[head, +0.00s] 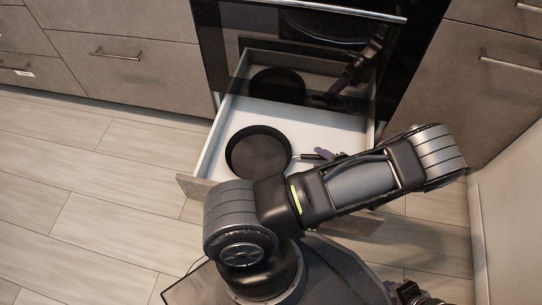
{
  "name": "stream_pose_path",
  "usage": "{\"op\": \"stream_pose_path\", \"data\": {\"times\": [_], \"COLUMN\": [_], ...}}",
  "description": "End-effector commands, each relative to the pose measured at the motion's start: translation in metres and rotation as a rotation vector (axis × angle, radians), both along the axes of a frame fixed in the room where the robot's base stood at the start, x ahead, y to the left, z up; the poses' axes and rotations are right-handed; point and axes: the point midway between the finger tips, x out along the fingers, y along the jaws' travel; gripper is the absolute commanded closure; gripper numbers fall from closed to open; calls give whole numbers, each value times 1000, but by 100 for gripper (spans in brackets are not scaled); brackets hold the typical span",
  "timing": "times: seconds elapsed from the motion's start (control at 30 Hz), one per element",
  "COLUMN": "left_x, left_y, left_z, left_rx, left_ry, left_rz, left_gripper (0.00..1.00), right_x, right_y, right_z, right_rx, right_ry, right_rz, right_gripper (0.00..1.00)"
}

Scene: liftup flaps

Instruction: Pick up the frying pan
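The black round frying pan (258,153) lies in the open white drawer (222,133) below the oven. Its handle (304,156) points right, toward my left gripper (326,154). Only the purple fingertips of this gripper show, at the handle's visible end. My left forearm hides the rest of the gripper. I cannot tell whether the fingers are closed around the handle or only beside it. My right gripper (414,293) seems to be the dark part at the bottom right edge. Its fingers cannot be made out.
The black oven front (310,50) stands directly behind the drawer and mirrors the pan and my arm. Closed cabinet drawers (125,62) stand left, and more cabinets (500,75) right. A pale wall (510,220) bounds the right side. The wooden floor (100,200) at left is clear.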

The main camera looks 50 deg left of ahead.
Motion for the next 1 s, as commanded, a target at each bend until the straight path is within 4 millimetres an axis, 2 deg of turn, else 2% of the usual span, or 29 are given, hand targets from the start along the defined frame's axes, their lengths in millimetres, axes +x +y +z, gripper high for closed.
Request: {"op": "stream_pose_path", "data": {"times": [0.07, 0.5, 1.0], "left_x": [0, 0, 0], "left_y": [0, 0, 0], "left_z": [0, 0, 0], "left_rx": [0, 0, 0], "left_ry": [0, 0, 0], "left_rz": [0, 0, 0], "left_gripper": [64, 100, 100], "right_x": [0, 0, 0], "right_y": [0, 0, 0], "right_z": [0, 0, 0], "right_rx": [0, 0, 0], "right_ry": [0, 0, 0], "right_rz": [0, 0, 0], "right_gripper": [64, 64, 64]}}
